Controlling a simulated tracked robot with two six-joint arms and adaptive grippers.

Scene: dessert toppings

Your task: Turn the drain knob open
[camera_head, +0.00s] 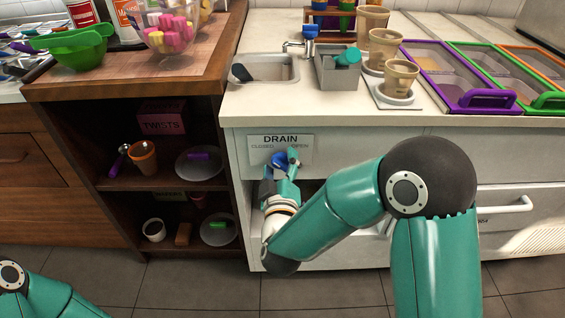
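The drain knob (279,160) is a small blue handle on the cabinet front, below a DRAIN label (281,143) that reads CLOSED on the left and OPEN on the right. My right gripper (281,168) is at the knob, its teal and dark fingers around or beside it. The gripper partly covers the knob, so I cannot tell whether the fingers touch or grip it. Only a teal part of my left arm shows at the lower left corner; its gripper is out of view.
Above is the counter with a sink (266,68), a grey bin (338,72), stacked cups (399,77) and purple-framed (450,85) containers. To the left, wooden shelves (125,183) hold a pot (143,156) and plates. A white drawer handle (505,206) sticks out at right.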

